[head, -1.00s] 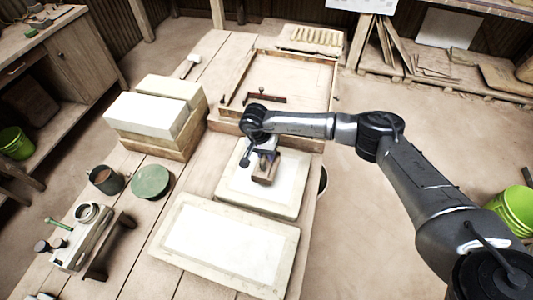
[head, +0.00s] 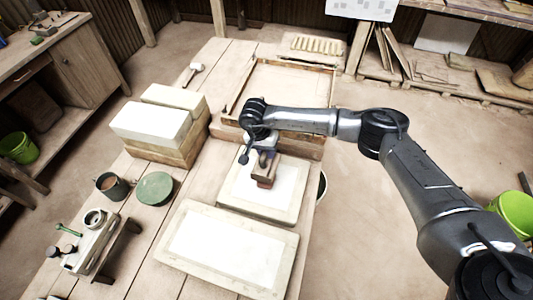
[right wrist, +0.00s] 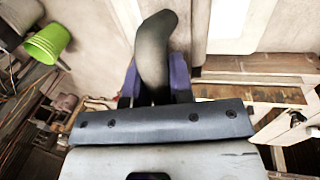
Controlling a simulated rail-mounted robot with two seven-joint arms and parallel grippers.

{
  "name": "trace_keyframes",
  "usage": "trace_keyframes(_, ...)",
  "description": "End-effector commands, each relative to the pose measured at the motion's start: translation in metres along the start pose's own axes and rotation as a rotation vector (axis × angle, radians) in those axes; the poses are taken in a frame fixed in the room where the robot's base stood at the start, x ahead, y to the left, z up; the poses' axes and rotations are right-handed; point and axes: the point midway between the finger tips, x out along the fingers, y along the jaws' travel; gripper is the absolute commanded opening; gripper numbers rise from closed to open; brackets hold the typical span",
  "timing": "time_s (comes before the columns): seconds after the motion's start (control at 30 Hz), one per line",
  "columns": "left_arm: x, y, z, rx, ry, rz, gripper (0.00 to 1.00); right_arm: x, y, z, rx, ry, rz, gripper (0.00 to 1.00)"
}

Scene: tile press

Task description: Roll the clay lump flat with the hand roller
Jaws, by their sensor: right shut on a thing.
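In the head view, a brown wooden block-like part (head: 265,168) shows just below the gripper, with a reddish-brown end low over the board. I cannot tell whether that end is roller or clay, or whether it touches the board. No clay lump shows clearly. My left gripper is out of view.
A second pale framed board (head: 228,250) lies nearer on the table. A shallow wooden frame (head: 285,85) lies behind.

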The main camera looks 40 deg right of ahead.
Motion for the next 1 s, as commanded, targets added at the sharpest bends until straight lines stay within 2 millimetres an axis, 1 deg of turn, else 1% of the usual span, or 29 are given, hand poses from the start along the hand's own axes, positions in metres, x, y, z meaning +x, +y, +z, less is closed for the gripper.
trace_keyframes(0.2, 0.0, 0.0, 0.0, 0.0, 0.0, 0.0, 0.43, 0.0, 0.0, 0.0, 0.0, 0.0, -0.001, 0.0)
trace_keyframes(0.33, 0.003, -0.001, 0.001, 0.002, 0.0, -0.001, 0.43, 0.004, -0.001, 0.0, 0.0, 0.001, -0.001, 0.0)
trace_keyframes(0.47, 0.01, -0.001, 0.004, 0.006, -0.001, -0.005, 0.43, 0.013, -0.003, 0.0, 0.001, 0.001, 0.0, 0.0)
trace_keyframes(0.7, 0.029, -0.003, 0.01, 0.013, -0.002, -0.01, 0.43, 0.039, -0.009, 0.001, 0.002, 0.003, -0.001, 0.0)
trace_keyframes(0.8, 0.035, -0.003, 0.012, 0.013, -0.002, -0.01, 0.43, 0.047, -0.011, 0.001, 0.002, 0.005, -0.001, 0.0)
trace_keyframes(1.0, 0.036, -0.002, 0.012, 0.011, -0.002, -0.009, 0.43, 0.049, -0.011, 0.001, 0.002, 0.005, -0.001, 0.0)
